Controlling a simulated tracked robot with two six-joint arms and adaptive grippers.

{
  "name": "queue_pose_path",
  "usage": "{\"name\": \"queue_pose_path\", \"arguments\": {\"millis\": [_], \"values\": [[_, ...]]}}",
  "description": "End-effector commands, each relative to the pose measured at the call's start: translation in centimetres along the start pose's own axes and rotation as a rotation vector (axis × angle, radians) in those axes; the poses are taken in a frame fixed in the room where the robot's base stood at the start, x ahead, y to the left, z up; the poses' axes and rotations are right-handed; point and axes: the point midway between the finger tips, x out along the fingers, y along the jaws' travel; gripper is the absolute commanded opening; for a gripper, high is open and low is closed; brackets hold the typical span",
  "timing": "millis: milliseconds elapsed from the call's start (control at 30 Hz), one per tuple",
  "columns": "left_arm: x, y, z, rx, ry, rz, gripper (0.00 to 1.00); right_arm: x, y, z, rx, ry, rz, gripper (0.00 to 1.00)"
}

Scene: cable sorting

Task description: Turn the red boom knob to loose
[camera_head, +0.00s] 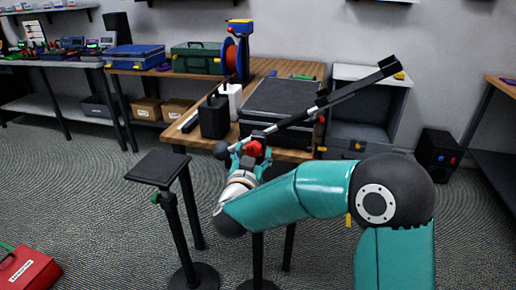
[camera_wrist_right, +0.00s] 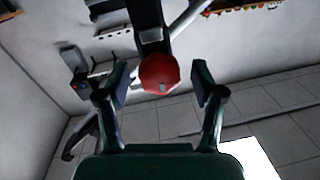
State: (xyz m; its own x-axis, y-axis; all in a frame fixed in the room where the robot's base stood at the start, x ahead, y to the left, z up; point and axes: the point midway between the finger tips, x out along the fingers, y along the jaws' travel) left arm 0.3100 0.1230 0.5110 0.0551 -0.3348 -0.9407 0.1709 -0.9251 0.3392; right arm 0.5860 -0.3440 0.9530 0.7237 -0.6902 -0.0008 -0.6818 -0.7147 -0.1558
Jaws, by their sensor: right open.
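The red boom knob (camera_head: 255,148) sits at the lower end of the slanted boom (camera_head: 330,100), above the near edge of the wooden bench. In the right wrist view the knob (camera_wrist_right: 158,73) is a faceted red piece on a dark clamp, in the middle of the picture. My right gripper (camera_wrist_right: 160,84) is open, with one finger on each side of the knob and a visible gap on both sides. In the head view my right gripper (camera_head: 246,155) is at the knob, partly hidden by my own wrist. My left gripper is not in view.
A small black stand (camera_head: 160,168) is left of my right arm. Black and white containers stand on the wooden bench (camera_head: 190,88), near a dark flat case (camera_head: 285,98). A red toolbox (camera_head: 28,270) lies on the floor at lower left. The carpet between is clear.

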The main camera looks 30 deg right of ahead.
Motion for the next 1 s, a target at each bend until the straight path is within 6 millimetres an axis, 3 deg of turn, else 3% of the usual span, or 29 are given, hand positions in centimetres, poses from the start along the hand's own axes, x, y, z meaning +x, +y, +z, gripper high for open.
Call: {"name": "queue_pose_path", "arguments": {"millis": [167, 467, 800, 833, 1000], "values": [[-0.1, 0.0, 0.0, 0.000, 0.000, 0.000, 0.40, 1.2, 0.1, 0.0, 0.000, 0.000, 0.001, 0.68], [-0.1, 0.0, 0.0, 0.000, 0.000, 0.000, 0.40, 1.3, 0.1, 0.0, 0.000, 0.000, 0.001, 0.66], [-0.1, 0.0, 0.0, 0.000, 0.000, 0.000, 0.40, 1.3, 0.1, 0.0, 0.000, 0.000, 0.001, 0.09], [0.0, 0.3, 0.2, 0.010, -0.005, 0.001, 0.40, 2.7, 1.9, -0.3, 0.000, 0.003, 0.014, 0.07], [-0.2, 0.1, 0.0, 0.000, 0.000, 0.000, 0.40, 1.5, 0.4, -0.1, -0.007, 0.000, 0.005, 0.07]]}}
